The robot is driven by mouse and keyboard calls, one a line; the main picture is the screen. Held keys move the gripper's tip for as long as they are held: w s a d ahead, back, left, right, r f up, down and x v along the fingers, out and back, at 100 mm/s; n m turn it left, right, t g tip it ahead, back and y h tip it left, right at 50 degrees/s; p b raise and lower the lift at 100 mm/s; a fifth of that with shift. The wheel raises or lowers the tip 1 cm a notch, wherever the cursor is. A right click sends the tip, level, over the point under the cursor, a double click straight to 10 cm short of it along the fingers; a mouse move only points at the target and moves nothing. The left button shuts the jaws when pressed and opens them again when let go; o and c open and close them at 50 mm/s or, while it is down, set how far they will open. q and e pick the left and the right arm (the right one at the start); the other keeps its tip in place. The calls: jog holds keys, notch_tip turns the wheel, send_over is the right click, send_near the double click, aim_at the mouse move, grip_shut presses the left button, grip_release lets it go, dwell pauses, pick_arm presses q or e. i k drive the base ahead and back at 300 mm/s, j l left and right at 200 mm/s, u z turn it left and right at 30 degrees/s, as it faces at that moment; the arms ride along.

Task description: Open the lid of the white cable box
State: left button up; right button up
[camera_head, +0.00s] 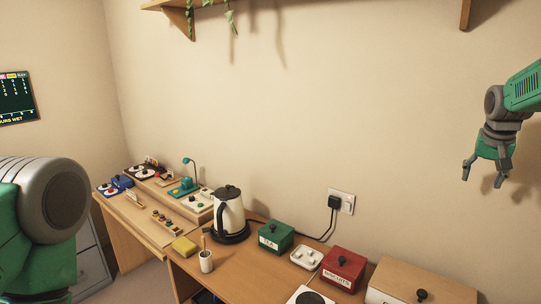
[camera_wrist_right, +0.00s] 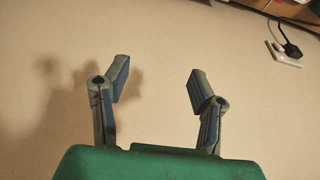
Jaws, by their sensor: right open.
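A box with a light wooden lid (camera_head: 425,281) and a black knob stands at the bottom right of the head view. Its front (camera_head: 376,297) looks white, and its lower part is cut off by the frame edge. The lid looks shut. I cannot tell for sure that this is the cable box. My right gripper (camera_head: 483,177) is open and empty, high in front of the wall, above the box and to its right. My left gripper is out of view.
A red tin (camera_head: 343,268), a small white tray (camera_head: 306,258), a green tea tin (camera_head: 276,237) and a kettle (camera_head: 229,213) stand along the counter. A black plug sits in the wall socket (camera_head: 341,202). A shelf (camera_head: 175,5) hangs above; the wall between is clear.

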aim_at(410, 284)
jog(key=k+j, duration=0.15)
jog(key=j, duration=0.2)
jog(key=k+j, duration=0.1)
jog(key=j, duration=0.3)
jog(key=k+j, duration=0.15)
jog(key=j, duration=0.2)
